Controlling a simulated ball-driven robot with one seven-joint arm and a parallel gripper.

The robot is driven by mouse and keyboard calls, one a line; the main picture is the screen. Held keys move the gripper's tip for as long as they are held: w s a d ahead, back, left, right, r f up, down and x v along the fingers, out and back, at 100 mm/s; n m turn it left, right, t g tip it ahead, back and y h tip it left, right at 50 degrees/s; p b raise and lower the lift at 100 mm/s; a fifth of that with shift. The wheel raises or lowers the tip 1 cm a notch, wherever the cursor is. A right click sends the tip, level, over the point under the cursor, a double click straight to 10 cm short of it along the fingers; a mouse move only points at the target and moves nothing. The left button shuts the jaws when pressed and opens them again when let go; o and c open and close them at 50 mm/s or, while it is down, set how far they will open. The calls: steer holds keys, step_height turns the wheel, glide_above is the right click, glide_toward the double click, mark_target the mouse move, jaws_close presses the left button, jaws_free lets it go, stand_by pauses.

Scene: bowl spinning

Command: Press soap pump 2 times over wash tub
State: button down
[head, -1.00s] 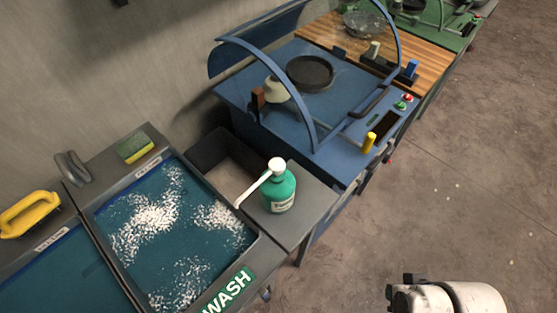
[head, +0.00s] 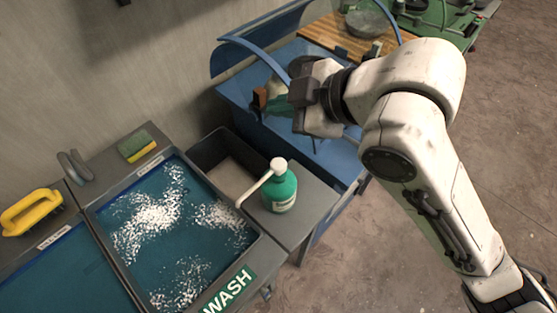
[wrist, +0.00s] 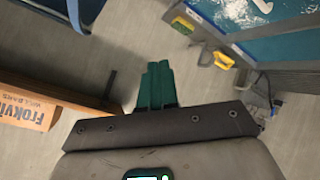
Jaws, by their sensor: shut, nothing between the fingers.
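The soap pump (head: 280,192) is a green bottle with a white head and a long white spout. It stands upright on the grey ledge at the right of the wash tub (head: 246,262). The spout points left and down over the tub edge. The tub holds blue water with white suds. My gripper (head: 279,102) is beyond the pump, above the blue bench, well apart from the pump. Its fingers are partly hidden by the wrist in the head view. In the wrist view its green fingers (wrist: 157,87) are together with nothing between them.
A dark bin (head: 205,150) sits behind the pump. A blue bench (head: 235,95) with a curved guard stands beyond. The wrist view shows a cardboard box (wrist: 30,105) at left.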

steer(key=shift+s+d+f+n+g+h, duration=0.1)
steer(key=shift+s+f+n+g+h, duration=0.2)
steer(key=shift+f+n, duration=0.3)
steer(key=shift+s+d+f+n+g+h, duration=0.1)
steer(key=shift+s+f+n+g+h, duration=0.1)
steer(key=shift+s+f+n+g, duration=0.3)
steer(key=shift+w+f, duration=0.1)
steer(key=shift+w, duration=0.05)
steer(key=b, duration=0.7)
glide_toward(274, 162)
steer(key=a+f, duration=0.1)
steer(key=w+a, duration=0.1)
steer(key=a, duration=0.1)
steer(key=w+a+f, duration=0.1)
steer(key=shift+a+f, duration=0.3)
stand_by(0.7)
steer(key=shift+f+b, duration=0.3)
steer(key=shift+f, duration=0.1)
steer(key=shift+f+b, duration=0.8)
steer(key=shift+f, duration=0.15)
stand_by(0.9)
steer(key=shift+r, duration=0.1)
steer(key=shift+r+p, duration=1)
steer(key=shift+r, duration=0.25)
